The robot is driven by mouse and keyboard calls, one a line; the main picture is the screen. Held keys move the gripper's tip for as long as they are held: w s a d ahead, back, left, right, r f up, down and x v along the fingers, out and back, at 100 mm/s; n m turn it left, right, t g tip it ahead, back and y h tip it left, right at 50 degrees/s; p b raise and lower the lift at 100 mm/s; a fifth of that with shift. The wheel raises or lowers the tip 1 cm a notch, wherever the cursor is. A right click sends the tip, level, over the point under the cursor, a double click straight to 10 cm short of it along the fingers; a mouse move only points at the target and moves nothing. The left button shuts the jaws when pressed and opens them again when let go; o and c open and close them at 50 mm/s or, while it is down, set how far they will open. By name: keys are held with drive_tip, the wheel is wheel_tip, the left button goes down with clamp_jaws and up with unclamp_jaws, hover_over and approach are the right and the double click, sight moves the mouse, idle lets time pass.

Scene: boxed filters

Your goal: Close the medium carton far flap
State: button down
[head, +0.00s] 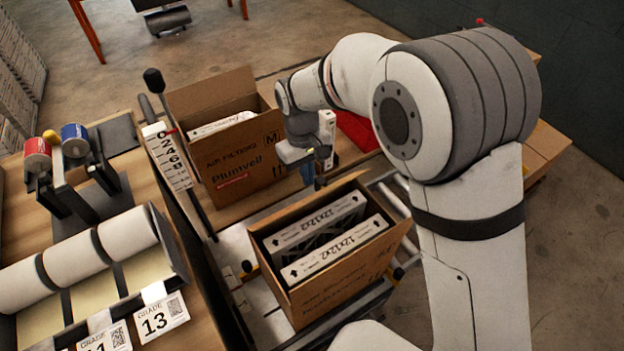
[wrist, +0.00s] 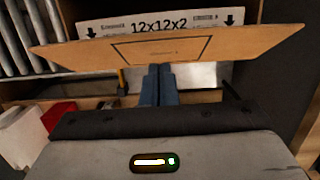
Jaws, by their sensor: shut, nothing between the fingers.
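A brown carton (head: 235,165) marked M stands at the back, with a tall flap (head: 208,92) raised on its far side. An open carton (head: 340,282) stands nearer, with filters (head: 335,247) marked 12x12x2 inside. My gripper (head: 319,183) points down just beyond the nearer carton's far edge, right of the M carton. It is shut and empty. In the wrist view, the blue fingers (wrist: 159,75) reach the lower edge of a wide cardboard flap (wrist: 175,52). A 12x12x2 filter (wrist: 160,23) shows behind that flap. I cannot tell whether the fingers touch it.
A measuring post (head: 170,158) stands left of the M carton. A white box (head: 327,128) and a red item (head: 357,131) are behind my gripper. Rolls (head: 85,258) lie on the left bench. My arm fills the right side.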

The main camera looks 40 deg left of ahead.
drive_tip(key=shift+s+d+f, duration=0.25)
drive_tip(key=shift+d+f, duration=0.1)
drive_tip(key=shift+d, duration=0.15)
drive_tip(key=shift+s+d+f, duration=0.2)
drive_tip(key=shift+d+f, duration=0.1)
drive_tip(key=shift+d, duration=0.2)
